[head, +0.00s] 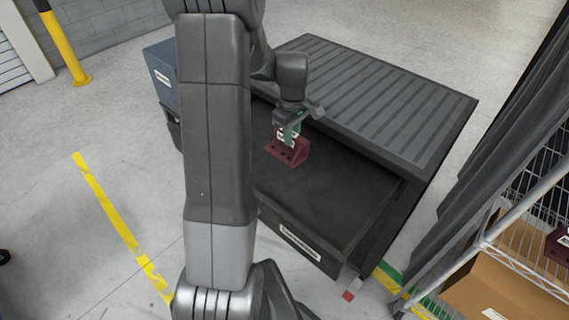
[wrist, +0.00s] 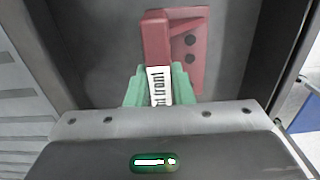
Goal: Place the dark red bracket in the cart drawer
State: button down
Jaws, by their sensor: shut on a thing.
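The dark red bracket (head: 289,149) is an L-shaped part with round holes in its flat plate. My gripper (head: 287,136) has green fingers and is shut on the bracket's upright part. The bracket also shows in the wrist view (wrist: 190,50), with a white label facing the camera between the green fingers (wrist: 150,88). The cart drawer (head: 330,195) is pulled out and dark inside, and the bracket is over its floor. I cannot tell whether the bracket touches the drawer floor.
The cart's ribbed grey top (head: 380,95) overhangs the back of the drawer. A blue-grey bin (head: 162,75) stands at the left. A wire shelf (head: 530,250) with cardboard boxes and a grey curtain (head: 480,170) are at the right. The front of the drawer is empty.

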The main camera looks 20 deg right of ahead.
aim_at(291, 154)
notch_tip(291, 154, down, 8)
jog(key=shift+f, duration=0.1)
dwell(0.4)
jog(key=shift+f, duration=0.15)
jog(key=c, duration=1.3)
grip_release()
jog(key=shift+o, duration=0.2)
notch_tip(291, 154, up, 12)
jog(key=shift+r, duration=0.2)
